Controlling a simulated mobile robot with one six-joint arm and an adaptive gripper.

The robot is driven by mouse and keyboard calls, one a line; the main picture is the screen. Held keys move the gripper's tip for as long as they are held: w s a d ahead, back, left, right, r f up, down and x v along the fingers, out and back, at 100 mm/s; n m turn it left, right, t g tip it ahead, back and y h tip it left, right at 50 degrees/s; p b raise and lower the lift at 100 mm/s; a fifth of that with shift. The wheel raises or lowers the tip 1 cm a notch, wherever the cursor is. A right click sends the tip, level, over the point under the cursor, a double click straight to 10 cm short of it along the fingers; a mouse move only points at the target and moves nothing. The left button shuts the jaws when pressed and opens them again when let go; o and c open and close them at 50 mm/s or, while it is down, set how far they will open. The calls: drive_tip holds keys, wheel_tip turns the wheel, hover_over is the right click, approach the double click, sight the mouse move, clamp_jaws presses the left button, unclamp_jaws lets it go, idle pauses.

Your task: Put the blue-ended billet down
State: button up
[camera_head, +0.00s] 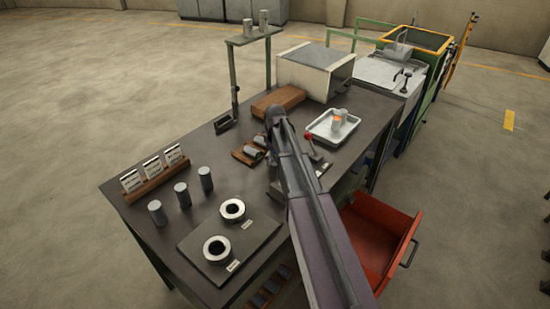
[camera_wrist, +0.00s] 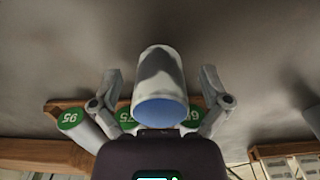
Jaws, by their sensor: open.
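The blue-ended billet (camera_wrist: 160,75) is a grey cylinder in the wrist view, with its blue end face towards the camera. My gripper (camera_wrist: 160,76) is open around it, one finger on each side, with a visible gap between each finger and the billet. In the head view my arm hides my gripper and I cannot make out the blue-ended billet. The rack (camera_head: 240,155) shows partly there, left of my arm.
The dark table (camera_head: 150,180) carries a card stand (camera_head: 155,180), several upright grey cylinders (camera_head: 182,194), a plate with two rings (camera_head: 217,249), a wooden block (camera_head: 277,101) and a white tray (camera_head: 318,137) holding cylinders, one glowing orange. A red drawer (camera_head: 375,235) stands open at right.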

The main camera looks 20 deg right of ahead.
clamp_jaws()
idle(0.3)
drive_tip(key=shift+r, duration=0.1)
wheel_tip(320, 180, up, 10)
drive_tip(key=p, duration=1)
idle(0.8)
